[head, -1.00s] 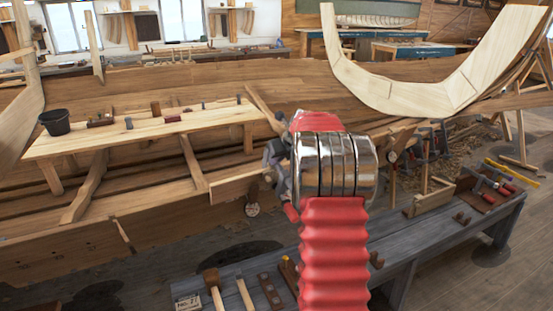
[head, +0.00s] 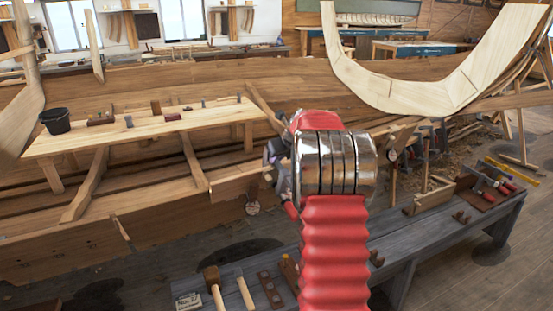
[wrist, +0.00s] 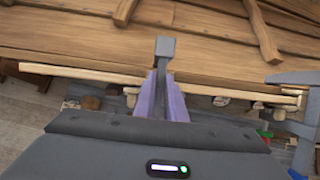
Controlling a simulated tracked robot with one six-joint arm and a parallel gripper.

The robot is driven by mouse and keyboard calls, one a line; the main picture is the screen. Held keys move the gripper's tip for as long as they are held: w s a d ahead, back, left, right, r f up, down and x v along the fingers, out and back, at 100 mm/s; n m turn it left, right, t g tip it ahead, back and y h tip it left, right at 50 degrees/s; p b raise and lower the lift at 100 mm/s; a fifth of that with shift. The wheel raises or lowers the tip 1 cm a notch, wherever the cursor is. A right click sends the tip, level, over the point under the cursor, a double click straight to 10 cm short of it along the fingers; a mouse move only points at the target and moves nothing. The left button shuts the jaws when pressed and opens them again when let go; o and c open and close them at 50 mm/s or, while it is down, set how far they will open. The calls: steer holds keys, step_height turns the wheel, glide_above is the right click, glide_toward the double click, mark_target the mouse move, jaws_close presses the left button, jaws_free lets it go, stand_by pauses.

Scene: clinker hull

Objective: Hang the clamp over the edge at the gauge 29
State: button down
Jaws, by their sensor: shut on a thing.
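In the wrist view my gripper (wrist: 167,86) has its two purple fingers closed together on a dark grey bar, which I take to be the clamp (wrist: 165,47). Its blocky end points away from the camera, over brown planks. In the head view my gripper (head: 271,155) is mostly hidden behind my red and chrome arm, and the clamp cannot be made out there.
A plank bench (head: 150,128) bears a black bucket (head: 56,121) and small blocks. A grey workbench (head: 400,240) with a mallet (head: 214,285) and a tool tray (head: 485,190) stands in front. A large grey shape (wrist: 292,79) is near at right in the wrist view.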

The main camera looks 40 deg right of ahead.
steer(key=shift+s, duration=0.15)
steer(key=c, duration=1.7)
jaws_free()
steer(key=shift+f, duration=0.2)
steer(key=v, duration=1.4)
